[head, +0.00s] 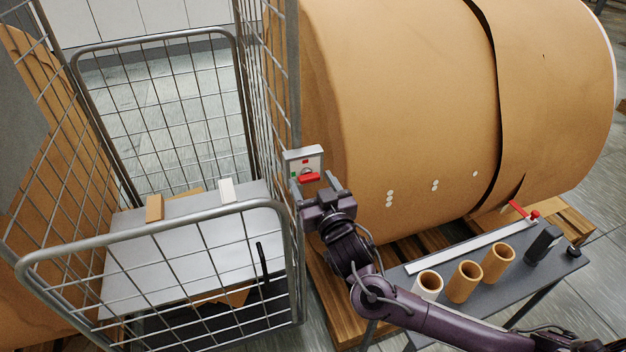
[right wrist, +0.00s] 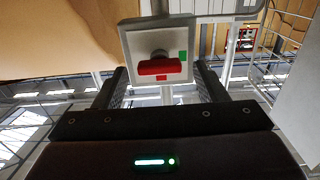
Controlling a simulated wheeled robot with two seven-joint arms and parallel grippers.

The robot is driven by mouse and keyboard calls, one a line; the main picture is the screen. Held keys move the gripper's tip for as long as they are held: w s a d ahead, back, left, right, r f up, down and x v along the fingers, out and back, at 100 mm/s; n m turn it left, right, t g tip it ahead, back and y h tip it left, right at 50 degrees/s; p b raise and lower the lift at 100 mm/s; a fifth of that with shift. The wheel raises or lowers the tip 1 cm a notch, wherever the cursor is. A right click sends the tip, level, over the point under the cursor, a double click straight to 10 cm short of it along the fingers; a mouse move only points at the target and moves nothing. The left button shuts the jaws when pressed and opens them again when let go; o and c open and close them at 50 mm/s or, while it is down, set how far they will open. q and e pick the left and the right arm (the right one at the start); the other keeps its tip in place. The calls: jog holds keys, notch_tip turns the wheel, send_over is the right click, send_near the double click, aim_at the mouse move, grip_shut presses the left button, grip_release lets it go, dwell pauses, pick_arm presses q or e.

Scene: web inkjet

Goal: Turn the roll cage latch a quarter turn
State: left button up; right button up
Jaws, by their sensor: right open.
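The roll cage (head: 150,230) is a grey wire-mesh frame on the left of the head view. Its latch is a pale square plate (head: 303,160) on the cage's right-hand post, with a red handle (head: 309,177). In the right wrist view the red handle (right wrist: 160,68) lies level across the plate (right wrist: 158,38), with a green mark to its right and a red mark below. My right gripper (head: 320,190) is open just below the latch in the head view. Its fingers stand apart on either side of the handle in the wrist view, with no contact visible. My left gripper is out of view.
A huge brown paper roll (head: 400,110) lies on a wooden pallet (head: 335,300) right of the latch. A dark bench (head: 480,290) with several cardboard tubes stands under my right arm. Inside the cage is a grey shelf (head: 190,245) with small blocks.

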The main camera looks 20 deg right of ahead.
jog(key=shift+w, duration=0.15)
jog(key=c, duration=1)
jog(key=m, duration=0.3)
jog(key=shift+d+f+m+b, duration=0.1)
jog(key=shift+m+b, duration=0.2)
jog(key=shift+m, duration=0.1)
jog(key=m, duration=1)
jog(key=shift+d+b, duration=0.1)
jog(key=shift+b, duration=0.2)
jog(key=shift+f+m, duration=0.1)
jog(key=shift+m, duration=2)
